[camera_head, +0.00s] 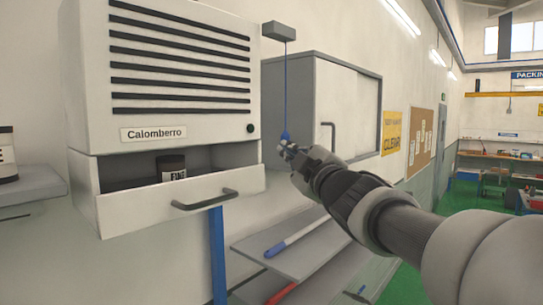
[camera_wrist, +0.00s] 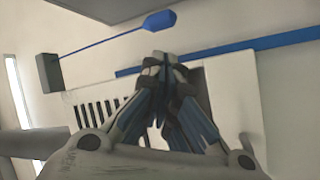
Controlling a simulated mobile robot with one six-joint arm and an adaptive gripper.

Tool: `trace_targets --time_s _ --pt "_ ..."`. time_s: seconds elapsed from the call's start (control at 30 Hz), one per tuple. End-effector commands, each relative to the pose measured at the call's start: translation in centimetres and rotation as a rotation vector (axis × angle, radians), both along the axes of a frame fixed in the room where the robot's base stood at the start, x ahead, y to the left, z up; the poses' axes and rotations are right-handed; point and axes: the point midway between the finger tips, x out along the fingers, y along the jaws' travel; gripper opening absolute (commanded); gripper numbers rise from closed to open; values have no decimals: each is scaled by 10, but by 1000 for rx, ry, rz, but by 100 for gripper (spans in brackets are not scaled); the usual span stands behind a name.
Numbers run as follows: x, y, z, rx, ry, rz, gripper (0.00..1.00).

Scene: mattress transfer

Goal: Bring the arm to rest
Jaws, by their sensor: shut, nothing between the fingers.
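My gripper (camera_head: 288,149) is at the end of my arm, which reaches in from the right in the head view. It is in front of the grey cabinet and close to the lower end of a hanging blue cord. In the wrist view my gripper (camera_wrist: 162,60) has its fingertips together with nothing held. I cannot tell whether it touches the cord's blue end piece (camera_wrist: 159,21), which shows beyond the fingertips there.
The white Calomberro unit (camera_head: 185,75) has its drawer (camera_head: 150,205) pulled out, with a dark jar (camera_head: 171,168) inside. A grey cabinet (camera_head: 350,100) stands behind my gripper. Shelves below hold a blue-and-white tool (camera_head: 297,236).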

Motion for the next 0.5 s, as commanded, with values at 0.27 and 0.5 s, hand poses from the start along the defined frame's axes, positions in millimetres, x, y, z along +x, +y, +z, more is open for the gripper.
trace_targets --time_s 0.27,0.5 --pt "0 0 -1 3 3 -3 0" --pt "-33 -36 -88 138 188 -147 0"
